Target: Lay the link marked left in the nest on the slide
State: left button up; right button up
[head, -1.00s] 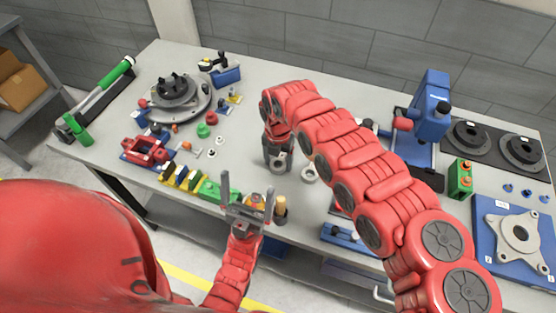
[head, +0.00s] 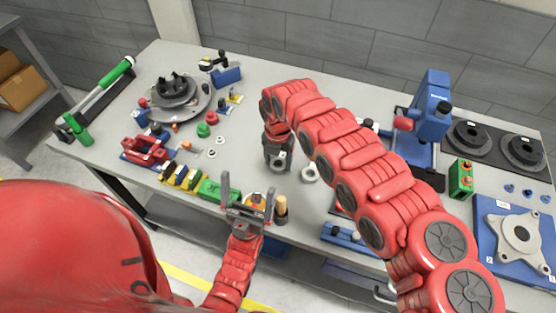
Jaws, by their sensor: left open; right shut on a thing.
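My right gripper (head: 278,150) points down above the middle of the bench, shut on a grey part with a round eye (head: 280,160). Its mark cannot be read, so I cannot tell whether it is the link marked left. A similar pale ring-ended part (head: 310,173) lies just to the right of it. My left gripper (head: 248,200) is open at the bench's front edge, fingers up. An orange-yellow thing (head: 255,200) shows between or behind its fingers; I cannot tell if they touch. The nest on the slide cannot be made out for certain.
A green block (head: 208,190) and a wooden peg (head: 281,206) flank my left gripper. A red fixture (head: 147,149) and a round turntable (head: 176,98) stand left. A blue press (head: 431,105) and a blue plate (head: 515,240) are right. Bare bench lies behind my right gripper.

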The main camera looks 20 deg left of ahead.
jog(key=shift+r+p, duration=0.4)
jog(key=shift+r, duration=2.15)
